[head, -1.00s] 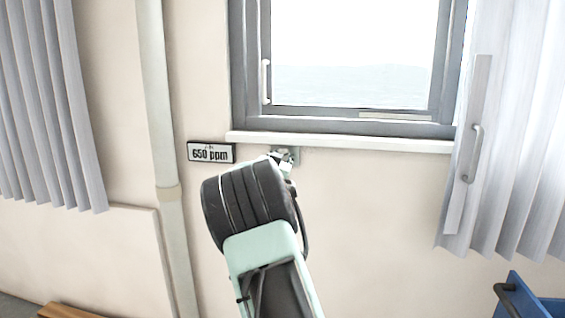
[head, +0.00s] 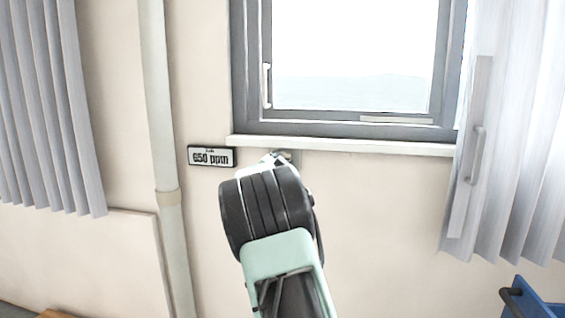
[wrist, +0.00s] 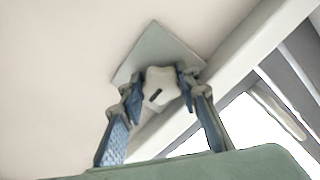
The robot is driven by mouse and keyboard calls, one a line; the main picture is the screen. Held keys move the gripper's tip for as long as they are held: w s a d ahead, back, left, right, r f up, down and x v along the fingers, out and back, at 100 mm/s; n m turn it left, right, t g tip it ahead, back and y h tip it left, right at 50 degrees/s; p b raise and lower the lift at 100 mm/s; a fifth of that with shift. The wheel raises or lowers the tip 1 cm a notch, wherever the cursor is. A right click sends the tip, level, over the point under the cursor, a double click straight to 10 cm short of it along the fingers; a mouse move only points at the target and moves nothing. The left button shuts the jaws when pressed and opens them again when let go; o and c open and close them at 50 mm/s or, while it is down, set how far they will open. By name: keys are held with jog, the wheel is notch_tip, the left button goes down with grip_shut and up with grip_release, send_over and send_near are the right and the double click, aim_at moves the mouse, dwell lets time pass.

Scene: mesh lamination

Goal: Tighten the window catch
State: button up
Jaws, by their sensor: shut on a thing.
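A rounded white knob (wrist: 161,86) with a dark slot-like mark sits on a pale square plate (wrist: 158,50), which I take as the window catch. The plate is fixed to the wall just under the window sill. My gripper (wrist: 160,92) has its two blue-grey fingers on either side of the knob, shut on it. In the head view the plate (head: 292,156) shows only partly, behind my wrist. The knob and fingertips are mostly hidden there by my arm.
The window frame (head: 345,128) and sill (head: 370,145) are just above. A sign reading 650 ppm (head: 211,157) is left of the plate. A pipe (head: 157,100) runs down farther left. Curtains (head: 510,130) hang at right, and a blue cart (head: 535,300) stands lower right.

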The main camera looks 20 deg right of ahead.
jog(key=o, duration=1.2)
jog(key=shift+c, duration=0.2)
jog(key=v, duration=1.2)
